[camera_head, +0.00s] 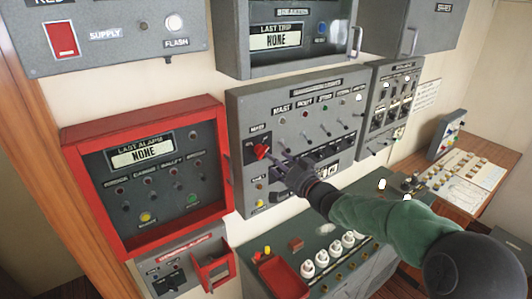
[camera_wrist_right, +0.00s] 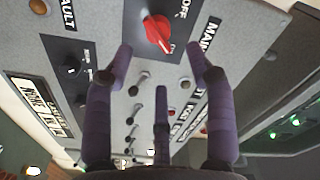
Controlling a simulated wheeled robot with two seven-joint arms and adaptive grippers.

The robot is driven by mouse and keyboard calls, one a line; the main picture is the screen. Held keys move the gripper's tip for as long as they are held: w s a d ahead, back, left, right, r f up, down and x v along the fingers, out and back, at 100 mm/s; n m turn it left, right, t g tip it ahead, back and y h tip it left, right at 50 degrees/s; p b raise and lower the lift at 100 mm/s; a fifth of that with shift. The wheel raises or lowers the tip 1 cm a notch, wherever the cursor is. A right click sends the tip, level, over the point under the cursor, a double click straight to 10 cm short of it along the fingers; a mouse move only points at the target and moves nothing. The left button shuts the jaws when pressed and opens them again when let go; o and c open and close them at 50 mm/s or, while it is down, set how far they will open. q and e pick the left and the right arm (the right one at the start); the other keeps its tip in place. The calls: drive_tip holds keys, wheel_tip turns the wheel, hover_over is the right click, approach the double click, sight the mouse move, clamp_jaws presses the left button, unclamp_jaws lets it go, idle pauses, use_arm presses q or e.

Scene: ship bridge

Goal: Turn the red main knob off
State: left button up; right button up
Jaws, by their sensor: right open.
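The red main knob (camera_head: 261,152) sits on a dark plate at the upper left of the grey navigation-lights panel (camera_head: 240,112). In the right wrist view the red knob (camera_wrist_right: 157,33) shows near the top centre, with "OFF" lettering beside it. My right gripper (camera_head: 284,163) is in front of the panel, just right of and below the knob in the head view. In the wrist view its purple fingers (camera_wrist_right: 160,60) are spread apart, with the knob between and beyond the two outer tips. I cannot tell whether any finger touches it. My left gripper is not in view.
A row of toggle switches (camera_head: 325,128) lies right of the knob. A red-framed alarm panel (camera_head: 222,160) stands out from the wall at left. Below is a console with white knobs (camera_head: 321,257) and a red tray (camera_head: 283,279).

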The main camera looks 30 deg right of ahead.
sight(265, 153)
drive_tip(key=w, duration=0.6)
drive_tip(key=shift+w+a+p, duration=0.3)
drive_tip(key=shift+w+p, duration=0.1)
